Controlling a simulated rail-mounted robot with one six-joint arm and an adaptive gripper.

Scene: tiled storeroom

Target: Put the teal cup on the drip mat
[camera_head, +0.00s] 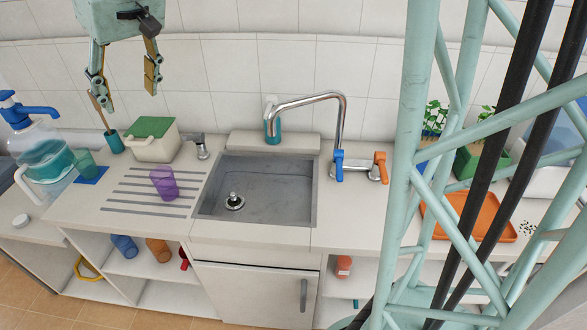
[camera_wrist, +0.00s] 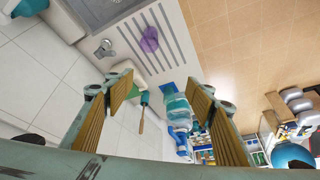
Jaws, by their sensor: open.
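The teal cup (camera_head: 84,161) is see-through and stands upright at the left of the counter. In the head view it appears to be on the blue drip mat (camera_head: 101,174), beside the water jug; its base edge is hard to make out. The mat also shows in the wrist view (camera_wrist: 166,88), where the cup is hard to tell from the mat and jug. My gripper (camera_head: 125,88) is open and empty, high above the back of the counter near the tiled wall. In the wrist view its two fingers (camera_wrist: 150,95) are spread wide.
A jug with a blue pump (camera_head: 45,160) stands left of the mat. A teal holder with a wooden-handled tool (camera_head: 114,143) and a green-lidded box (camera_head: 152,140) stand behind. A purple cup (camera_head: 163,182) is on the drainer grooves. The sink (camera_head: 260,190) is right, with a tall tap (camera_head: 342,125).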

